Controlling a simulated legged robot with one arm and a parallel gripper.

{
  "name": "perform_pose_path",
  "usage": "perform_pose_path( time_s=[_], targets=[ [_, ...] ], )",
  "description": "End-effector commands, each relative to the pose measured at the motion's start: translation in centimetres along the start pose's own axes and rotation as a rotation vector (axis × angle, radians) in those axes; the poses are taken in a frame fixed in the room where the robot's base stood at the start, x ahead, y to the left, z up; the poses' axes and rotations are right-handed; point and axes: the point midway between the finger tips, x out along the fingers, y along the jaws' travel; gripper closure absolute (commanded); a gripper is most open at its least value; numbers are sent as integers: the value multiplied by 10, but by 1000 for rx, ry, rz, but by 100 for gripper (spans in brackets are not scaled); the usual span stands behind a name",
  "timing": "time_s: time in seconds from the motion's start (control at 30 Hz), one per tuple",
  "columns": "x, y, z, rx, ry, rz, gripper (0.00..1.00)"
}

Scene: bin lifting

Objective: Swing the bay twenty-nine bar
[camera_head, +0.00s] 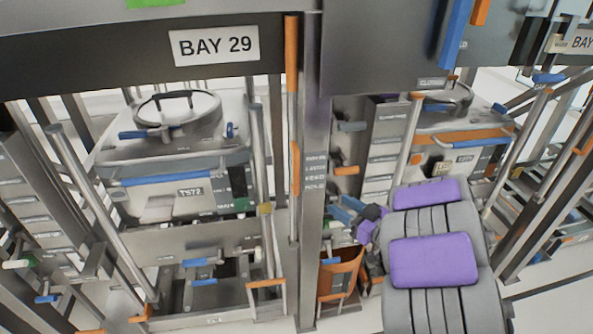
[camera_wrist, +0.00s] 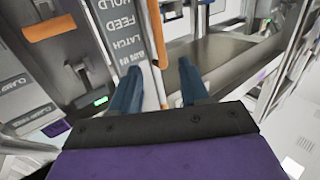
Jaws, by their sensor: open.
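The BAY 29 sign (camera_head: 214,45) is on the dark beam at the upper left. Under it stands a grey bin marked T572 (camera_head: 160,208) with a blue front handle (camera_head: 168,179). A slim bar with orange sections (camera_head: 292,65) runs down the post (camera_head: 313,130) right of this bay; which bar the task means is not labelled. My gripper (camera_head: 345,210) is low, right of that post. In the wrist view my gripper (camera_wrist: 158,92) is open, its blue fingers apart, with the labelled post (camera_wrist: 120,35) and an orange bar (camera_wrist: 156,30) beyond them. I see nothing held.
Silver rods flank the bin, one at left (camera_head: 100,210) and one at right (camera_head: 257,150). Another bin (camera_head: 460,150) stands in the bay at right. An orange handle (camera_head: 346,170) juts out right of the post. An orange-brown holder (camera_head: 341,273) is below my gripper.

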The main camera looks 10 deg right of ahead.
Motion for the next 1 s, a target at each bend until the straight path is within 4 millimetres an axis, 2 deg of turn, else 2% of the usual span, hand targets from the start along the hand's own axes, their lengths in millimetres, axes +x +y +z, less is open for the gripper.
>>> perform_pose_path(
  time_s=[0.17, 0.27, 0.5, 1.0],
  targets=[
    [-9, 3, 0, 1, 1, 1, 55],
    [-22, 3, 1, 1, -2, 4, 55],
    [-65, 4, 0, 2, -3, 6, 55],
    [-142, 4, 1, 2, 1, 5, 55]
  ],
)
